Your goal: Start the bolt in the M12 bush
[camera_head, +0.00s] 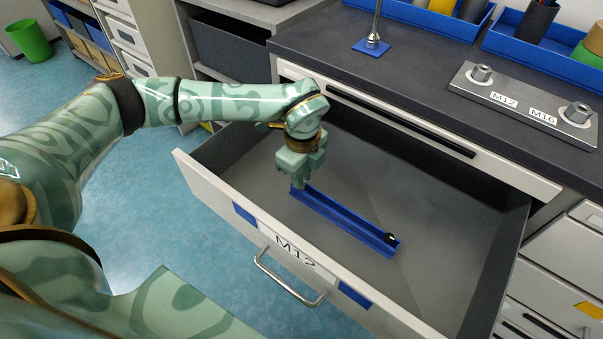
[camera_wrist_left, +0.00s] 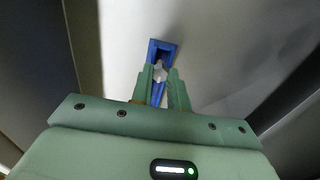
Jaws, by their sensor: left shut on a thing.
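My left gripper (camera_head: 299,182) reaches down into the open drawer at the left end of a narrow blue tray (camera_head: 345,219). In the left wrist view its fingers (camera_wrist_left: 160,80) are shut on a light grey bolt (camera_wrist_left: 160,71), of which only a small part shows. The blue tray (camera_wrist_left: 162,44) lies just beyond and below the fingers. In the head view the bolt is hidden by the gripper. The M12 bush (camera_head: 482,73) is a grey metal cylinder on a plate (camera_head: 520,103) on the worktop, beside the M12 label. My right gripper is not in view.
The drawer front (camera_head: 285,243), marked M12, and the drawer walls surround my left gripper. A small black piece (camera_head: 390,238) sits at the tray's right end. The M16 bush (camera_head: 578,112) shares the plate. A rod on a blue base (camera_head: 372,45) stands on the worktop.

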